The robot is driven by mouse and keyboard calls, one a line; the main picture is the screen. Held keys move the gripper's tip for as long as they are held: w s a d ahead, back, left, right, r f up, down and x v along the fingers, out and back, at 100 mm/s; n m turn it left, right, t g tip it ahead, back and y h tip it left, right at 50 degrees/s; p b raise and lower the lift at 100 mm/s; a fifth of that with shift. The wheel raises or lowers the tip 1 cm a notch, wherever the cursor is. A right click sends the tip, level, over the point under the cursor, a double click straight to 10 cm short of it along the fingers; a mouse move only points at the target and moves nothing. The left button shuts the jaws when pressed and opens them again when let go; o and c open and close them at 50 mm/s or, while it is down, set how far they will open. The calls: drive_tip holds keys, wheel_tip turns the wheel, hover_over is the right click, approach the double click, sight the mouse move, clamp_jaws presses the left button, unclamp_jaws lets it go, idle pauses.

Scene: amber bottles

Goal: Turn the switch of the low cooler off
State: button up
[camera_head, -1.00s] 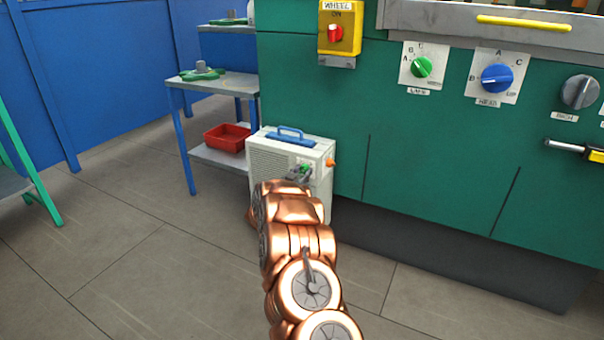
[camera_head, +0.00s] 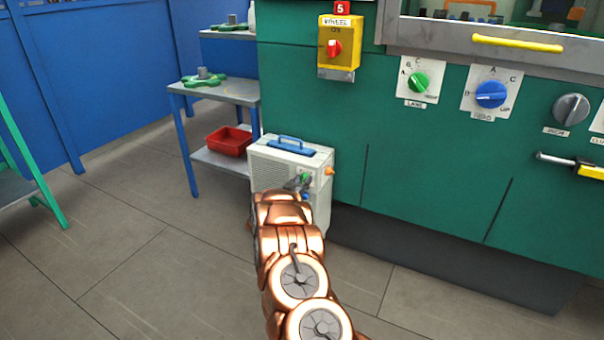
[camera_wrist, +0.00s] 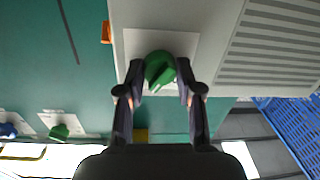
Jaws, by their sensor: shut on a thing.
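The low cooler (camera_head: 262,180) is a pale box with a vented side and a blue handle (camera_head: 290,146) on top, standing against the green cabinet. Its switch is a green knob on a white plate, seen in the wrist view (camera_wrist: 160,68). My gripper (camera_wrist: 160,82) has one finger on each side of the knob and is shut on it. In the head view my copper arm reaches to the cooler's front, and my gripper (camera_head: 298,183) is small and partly hidden there. The way the knob points is hard to read.
The green cabinet (camera_head: 430,170) carries a yellow box with a red knob (camera_head: 334,48), green (camera_head: 419,82), blue (camera_head: 491,94) and grey (camera_head: 571,108) knobs. A blue-legged shelf unit with a red tray (camera_head: 229,141) stands left. Floor at left is clear.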

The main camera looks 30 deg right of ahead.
drive_tip(key=n+p, duration=0.2)
drive_tip(key=p, duration=0.1)
drive_tip(key=n+p, duration=0.1)
drive_tip(key=p, duration=0.2)
drive_tip(key=shift+r+n+p, duration=0.3)
drive_tip(key=shift+r+n, duration=0.1)
drive_tip(key=n+p, duration=0.2)
drive_tip(key=shift+f+n, duration=0.15)
drive_tip(key=shift+n, duration=0.15)
drive_tip(key=n+p, duration=0.1)
drive_tip(key=n, duration=0.2)
drive_tip(key=shift+w+g+p, duration=0.1)
drive_tip(key=shift+g+p, duration=0.3)
clamp_jaws()
drive_tip(key=n, duration=0.4)
drive_tip(key=shift+a+f+n+g, duration=0.1)
drive_tip(key=shift+n+g, duration=0.2)
drive_tip(key=shift+n, duration=0.1)
unclamp_jaws()
drive_tip(key=shift+n, duration=0.3)
drive_tip(key=o, duration=1.2)
drive_tip(key=shift+c, duration=0.2)
drive_tip(key=shift+a, duration=0.1)
drive_tip(key=f+v, duration=0.1)
drive_tip(key=v, duration=1)
drive_tip(key=shift+s+a+r, duration=0.25)
drive_tip(key=shift+a+r, duration=0.1)
drive_tip(key=shift+r, duration=0.05)
